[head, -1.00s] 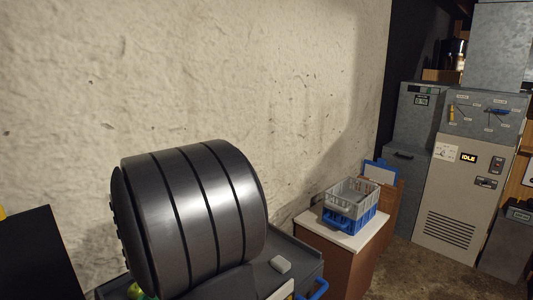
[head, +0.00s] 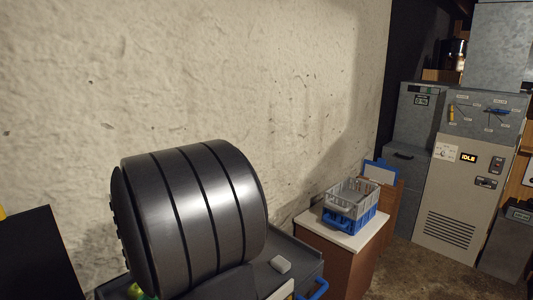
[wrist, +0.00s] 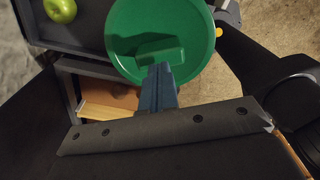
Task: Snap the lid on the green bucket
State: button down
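A round green lid (wrist: 122,28) with a raised block-shaped handle fills the upper middle of the wrist view. My gripper (wrist: 158,75) reaches up to this handle; its blue-grey fingers look close together with the handle at their tips, so it appears shut on the lid. The exact contact is partly hidden by the fingers. I cannot make out a green bucket in either view. The head view does not show the gripper or the lid; my large dark arm part blocks the lower left.
A green apple (wrist: 60,10) lies on a dark grey surface at the wrist view's upper left. In the head view, a grey crate (head: 352,196) sits on a blue crate (head: 348,220) on a white-topped cabinet (head: 342,238).

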jog(key=shift+f, duration=0.8)
dwell(0.4)
notch_tip(320, 180, up, 7)
dwell(1.0)
jog(key=shift+f, duration=3.5)
